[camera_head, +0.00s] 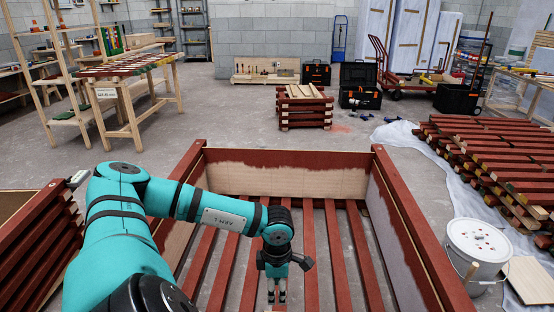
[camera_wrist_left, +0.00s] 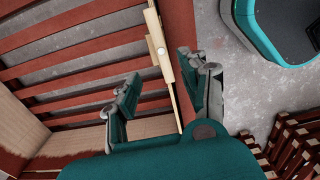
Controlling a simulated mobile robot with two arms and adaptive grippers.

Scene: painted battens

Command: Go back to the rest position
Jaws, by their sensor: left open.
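My left gripper (camera_head: 276,294) hangs fingers down over the red slats inside a large wooden frame (camera_head: 290,158), near the bottom of the head view. The left wrist view shows its two fingers (camera_wrist_left: 160,80) apart with nothing clamped between them. A light-wood and red edge (camera_wrist_left: 166,60) lies in the gap behind the fingers; I cannot tell how far below it is. The frame has red rims and part-painted walls, with red slats (camera_head: 310,250) spaced across its floor. My right gripper is not in view.
A stack of red battens (camera_head: 490,165) lies on a pale sheet at the right, beside a white bucket (camera_head: 478,250). Another red batten stack (camera_head: 35,245) stands at the left. A small stack (camera_head: 303,108) sits beyond the frame. Grey floor is open between them.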

